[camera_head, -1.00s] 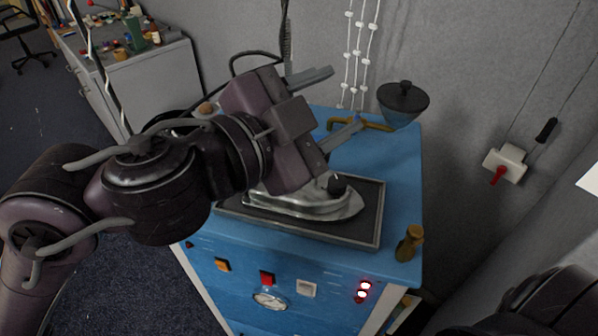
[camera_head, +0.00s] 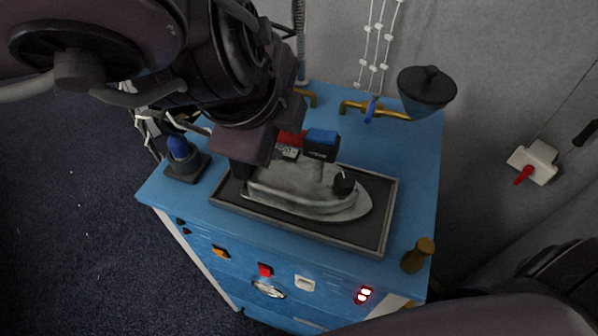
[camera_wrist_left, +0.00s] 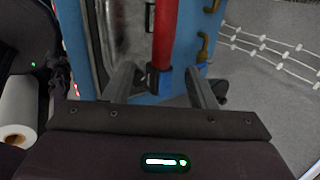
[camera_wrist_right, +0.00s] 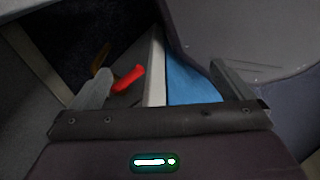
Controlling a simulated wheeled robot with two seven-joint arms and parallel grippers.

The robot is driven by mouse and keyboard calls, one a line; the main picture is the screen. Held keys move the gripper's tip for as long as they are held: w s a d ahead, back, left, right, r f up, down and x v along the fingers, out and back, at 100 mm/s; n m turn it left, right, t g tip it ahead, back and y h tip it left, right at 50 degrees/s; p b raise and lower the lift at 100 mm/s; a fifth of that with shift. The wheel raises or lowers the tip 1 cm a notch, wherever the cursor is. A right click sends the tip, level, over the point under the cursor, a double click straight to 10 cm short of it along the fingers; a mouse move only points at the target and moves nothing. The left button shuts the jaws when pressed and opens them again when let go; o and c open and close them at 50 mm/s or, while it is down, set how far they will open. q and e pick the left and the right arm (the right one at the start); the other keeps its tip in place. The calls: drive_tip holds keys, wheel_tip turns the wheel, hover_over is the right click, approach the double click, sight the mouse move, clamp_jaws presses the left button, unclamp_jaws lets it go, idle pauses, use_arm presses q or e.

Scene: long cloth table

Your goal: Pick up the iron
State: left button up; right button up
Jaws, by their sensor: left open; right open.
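The iron (camera_head: 308,200) lies flat on a dark framed tray on the blue cabinet, its pointed end to the right in the head view. Its red and blue handle (camera_head: 320,143) is partly hidden by my left gripper. In the left wrist view, the handle (camera_wrist_left: 163,40) stands between the two open fingers of my left gripper (camera_wrist_left: 163,78), with a blue end near them. I cannot tell whether the fingers touch it. My right gripper (camera_wrist_right: 163,85) is open and away from the iron; its fingers are out of the head view.
The tray (camera_head: 390,215) has a raised rim. Brass pipes (camera_head: 375,109) and a dark funnel-shaped vessel (camera_head: 426,90) stand behind the iron. A brass knob (camera_head: 417,256) is at the cabinet's front right corner. A blue-topped item (camera_head: 182,155) stands at the left.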

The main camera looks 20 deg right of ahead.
sight(290, 135)
use_arm(q)
drive_tip(key=shift+w+d+f+p, duration=0.3)
drive_tip(key=shift+w+f+p, duration=0.15)
drive_tip(key=shift+f, duration=0.1)
drive_tip(key=p+x, duration=0.1)
drive_tip(key=x, duration=0.3)
drive_tip(key=shift+w+f+p, duration=0.1)
drive_tip(key=shift+f+p, duration=0.1)
drive_tip(key=shift+p, duration=0.15)
drive_tip(key=shift+c, duration=0.4)
clamp_jaws()
drive_tip(key=shift+d+r, duration=0.1)
drive_tip(key=shift+r, duration=0.1)
